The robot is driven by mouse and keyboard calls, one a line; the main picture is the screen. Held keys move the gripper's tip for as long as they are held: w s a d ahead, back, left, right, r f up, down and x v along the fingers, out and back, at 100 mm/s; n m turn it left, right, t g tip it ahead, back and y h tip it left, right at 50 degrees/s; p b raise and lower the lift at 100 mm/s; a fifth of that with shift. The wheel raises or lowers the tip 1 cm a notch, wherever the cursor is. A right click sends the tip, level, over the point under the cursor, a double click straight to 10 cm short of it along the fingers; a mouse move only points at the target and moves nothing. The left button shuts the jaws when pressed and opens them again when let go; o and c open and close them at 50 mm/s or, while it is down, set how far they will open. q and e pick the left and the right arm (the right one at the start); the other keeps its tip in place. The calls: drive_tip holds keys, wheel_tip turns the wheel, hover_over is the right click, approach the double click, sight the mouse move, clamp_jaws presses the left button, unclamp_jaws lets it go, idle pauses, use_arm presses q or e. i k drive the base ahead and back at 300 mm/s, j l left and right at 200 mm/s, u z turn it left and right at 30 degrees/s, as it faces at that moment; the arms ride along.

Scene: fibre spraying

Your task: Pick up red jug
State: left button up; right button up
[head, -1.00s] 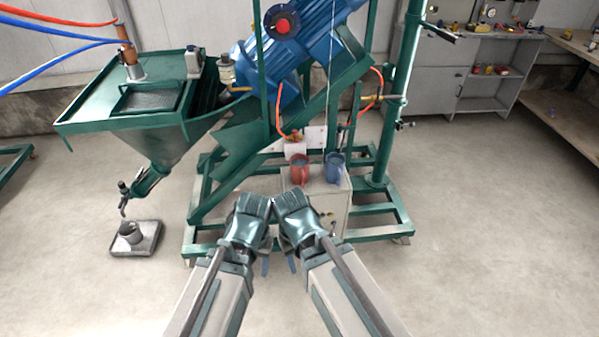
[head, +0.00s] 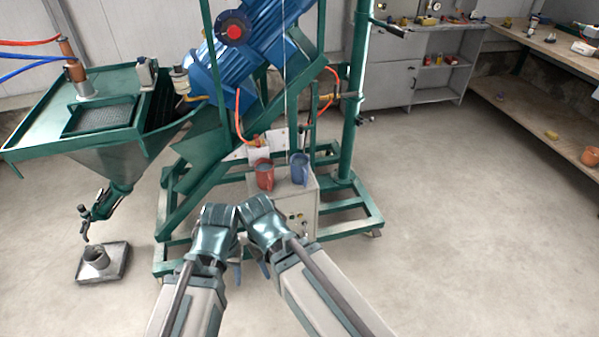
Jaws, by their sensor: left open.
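The red jug (head: 264,174) stands upright on a light grey control box (head: 309,206) at the foot of the green machine frame. A blue jug (head: 299,168) stands just right of it on the same box. My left gripper (head: 233,270) hangs low in front of the box, below the red jug in the picture and apart from it. It is open and empty; its wrist hides most of it. My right gripper (head: 261,268) is close beside it, mostly hidden behind its own wrist, so its jaws cannot be judged.
The machine's green frame (head: 343,230) surrounds the box. A green hopper (head: 105,152) stands at left, with a grey tray (head: 119,268) on the floor below. A wooden workbench (head: 540,120) runs along the right. The concrete floor (head: 450,230) at right is clear.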

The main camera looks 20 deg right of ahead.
sight(264, 167)
drive_tip(key=i+j+z, duration=0.1)
drive_tip(key=j, duration=0.25)
drive_tip(key=i+j+z, duration=0.1)
drive_tip(key=i+j, duration=0.2)
drive_tip(key=i+j+z, duration=0.1)
drive_tip(key=j, duration=0.35)
drive_tip(key=i+j+z, duration=0.15)
drive_tip(key=j, duration=0.2)
drive_tip(key=i+j+z, duration=0.1)
drive_tip(key=j, duration=0.3)
drive_tip(key=i+j+z, duration=0.1)
drive_tip(key=i+j, duration=0.15)
drive_tip(key=j, duration=0.2)
